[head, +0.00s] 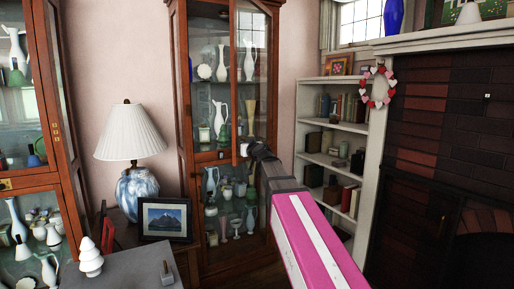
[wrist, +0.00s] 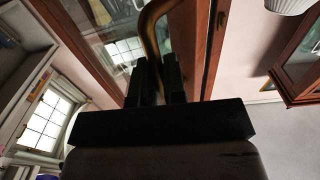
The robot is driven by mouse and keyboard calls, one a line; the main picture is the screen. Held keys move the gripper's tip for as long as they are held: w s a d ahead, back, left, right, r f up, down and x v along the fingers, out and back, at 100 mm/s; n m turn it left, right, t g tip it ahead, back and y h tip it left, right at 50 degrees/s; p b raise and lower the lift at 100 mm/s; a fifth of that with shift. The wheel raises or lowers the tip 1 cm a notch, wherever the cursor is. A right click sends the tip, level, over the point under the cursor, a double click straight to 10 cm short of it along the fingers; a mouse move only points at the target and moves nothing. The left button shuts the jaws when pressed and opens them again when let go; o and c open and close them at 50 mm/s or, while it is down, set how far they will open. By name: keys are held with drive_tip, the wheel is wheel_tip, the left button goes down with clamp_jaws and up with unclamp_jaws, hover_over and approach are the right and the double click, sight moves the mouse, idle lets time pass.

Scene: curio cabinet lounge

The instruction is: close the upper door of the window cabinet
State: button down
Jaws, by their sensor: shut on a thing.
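The window cabinet (head: 179,75) is the tall brown wooden cabinet with glass in the middle of the head view. Its upper door (head: 236,60) stands ajar and looks narrow, angled out from the front on the right side. Shelves with vases and jugs show to its left and through its glass. My gripper (head: 254,149) is at the door's lower left edge. In the wrist view its two dark fingers (wrist: 159,80) are shut on a curved bronze handle (wrist: 153,25) in front of the door's glass and wooden frame (wrist: 193,50). The fingers hide the handle in the head view.
A white bookshelf (head: 312,88) stands right of the cabinet, beside a brick fireplace (head: 435,150). Left are a lamp (head: 128,140), a framed picture (head: 165,219) and another glass cabinet (head: 62,110). A grey surface (head: 130,268) with a white tree ornament is at the front left.

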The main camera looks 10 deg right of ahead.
drive_tip(key=w+a, duration=0.4)
drive_tip(key=a, duration=0.2)
drive_tip(key=shift+a+f, duration=0.15)
drive_tip(key=shift+a, duration=0.2)
drive_tip(key=c, duration=1.2)
unclamp_jaws()
drive_tip(key=shift+w, duration=0.1)
drive_tip(key=v, duration=1.1)
